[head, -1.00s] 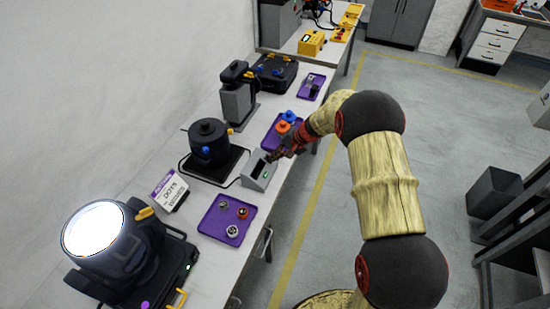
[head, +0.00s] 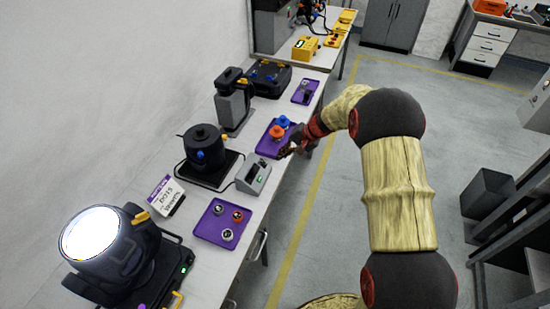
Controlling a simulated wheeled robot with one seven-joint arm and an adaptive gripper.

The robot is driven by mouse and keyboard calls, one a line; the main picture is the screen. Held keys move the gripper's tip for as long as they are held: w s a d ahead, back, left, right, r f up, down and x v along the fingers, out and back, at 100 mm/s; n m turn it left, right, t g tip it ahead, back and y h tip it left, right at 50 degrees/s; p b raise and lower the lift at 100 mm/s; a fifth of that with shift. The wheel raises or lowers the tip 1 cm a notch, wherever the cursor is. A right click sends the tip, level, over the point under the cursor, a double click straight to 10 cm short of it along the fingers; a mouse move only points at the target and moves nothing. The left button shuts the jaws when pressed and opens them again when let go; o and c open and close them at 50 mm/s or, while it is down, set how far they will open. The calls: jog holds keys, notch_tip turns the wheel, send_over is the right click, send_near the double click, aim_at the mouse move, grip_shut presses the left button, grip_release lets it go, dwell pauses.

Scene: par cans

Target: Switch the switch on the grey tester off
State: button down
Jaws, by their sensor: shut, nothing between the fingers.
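The grey tester (head: 254,177) is a small sloped box on the table, beside the black pad with the black round can. Its top face carries a small dark panel. I cannot make out the switch's position at this size. My gripper (head: 284,153) is shut and empty. It is just up and to the right of the tester in the picture, apart from it, near the purple tray with the orange and blue knobs.
A purple tray (head: 224,236) with several small parts lies nearer. Another purple tray (head: 264,144) holds orange and blue knobs. A lit lamp (head: 93,235) stands front left, a black can (head: 204,150) behind the tester. Open floor lies right of the table.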

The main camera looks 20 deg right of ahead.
jog(key=v, duration=0.6)
jog(key=shift+s+d+f+p, duration=0.25)
jog(key=shift+d+f+p, duration=0.05)
jog(key=shift+d+f, duration=0.1)
jog(key=s+f+g, duration=0.1)
jog(key=s+g, duration=0.2)
jog(key=s, duration=0.7)
jog(key=s+a+r+n+t+h, duration=0.2)
jog(key=s+a+r+n, duration=0.1)
jog(key=s+r, duration=0.9)
jog(key=s+a+r+n+t+h, duration=0.2)
jog(key=s+a+r+n+h, duration=0.1)
jog(key=s+r, duration=0.9)
jog(key=s+n, duration=0.1)
jog(key=s, duration=0.2)
jog(key=shift+h, duration=0.3)
jog(key=shift+s+a, duration=0.15)
jog(key=shift+a, duration=0.1)
